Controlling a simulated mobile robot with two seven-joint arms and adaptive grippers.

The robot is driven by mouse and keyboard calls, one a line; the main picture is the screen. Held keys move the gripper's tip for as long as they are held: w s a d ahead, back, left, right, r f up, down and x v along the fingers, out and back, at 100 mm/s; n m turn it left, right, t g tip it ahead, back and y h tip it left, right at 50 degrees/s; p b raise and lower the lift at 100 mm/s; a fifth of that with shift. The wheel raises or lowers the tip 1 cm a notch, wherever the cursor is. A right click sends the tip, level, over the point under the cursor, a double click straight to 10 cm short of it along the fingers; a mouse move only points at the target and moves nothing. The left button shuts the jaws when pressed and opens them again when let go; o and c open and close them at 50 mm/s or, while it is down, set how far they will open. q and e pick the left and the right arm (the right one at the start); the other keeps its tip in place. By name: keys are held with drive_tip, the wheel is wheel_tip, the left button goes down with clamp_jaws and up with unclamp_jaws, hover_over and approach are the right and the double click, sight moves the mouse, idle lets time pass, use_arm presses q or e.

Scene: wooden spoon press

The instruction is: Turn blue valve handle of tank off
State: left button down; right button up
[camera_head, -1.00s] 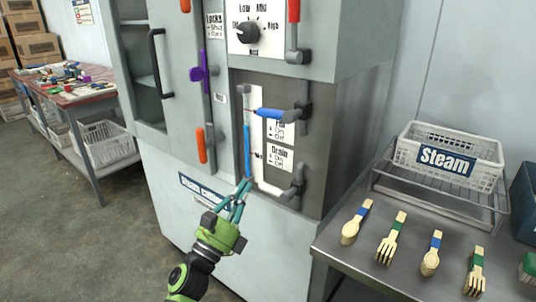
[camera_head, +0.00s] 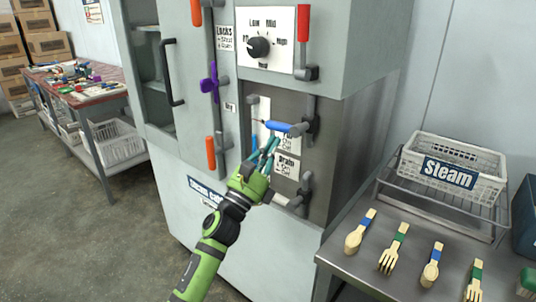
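The blue valve handle (camera_head: 279,127) is on the recessed grey panel of the steam cabinet, beside the tank label. It lies roughly horizontal, pointing left from its dark pivot on the right. My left gripper (camera_head: 266,146) is just below the handle, fingers pointing up toward it. Its teal fingers look spread, with nothing visibly held between them. Whether a fingertip touches the handle I cannot tell. The gripper and its fingers hide part of the panel and the lower drain valve (camera_head: 306,190). My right gripper is not in view.
A red handle (camera_head: 303,24) and a dial (camera_head: 258,47) sit above. Orange (camera_head: 211,153) and purple (camera_head: 209,83) door handles are at left. A metal table (camera_head: 345,255) with wooden cutlery and a white Steam basket (camera_head: 452,166) stands at right.

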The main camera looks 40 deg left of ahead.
use_arm(q)
drive_tip(key=shift+w+r, duration=0.1)
drive_tip(key=shift+r, duration=0.1)
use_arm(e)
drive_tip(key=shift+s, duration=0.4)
use_arm(q)
drive_tip(key=s+a+f+m+h+b, duration=0.1)
drive_tip(key=s+f+m+h+b, duration=0.1)
drive_tip(key=s+f+b, duration=0.5)
drive_tip(key=v, duration=0.2)
drive_tip(key=shift+s, duration=0.25)
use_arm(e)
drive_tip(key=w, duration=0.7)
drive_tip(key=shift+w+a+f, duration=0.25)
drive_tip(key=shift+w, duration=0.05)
use_arm(q)
drive_tip(key=shift+f, duration=0.2)
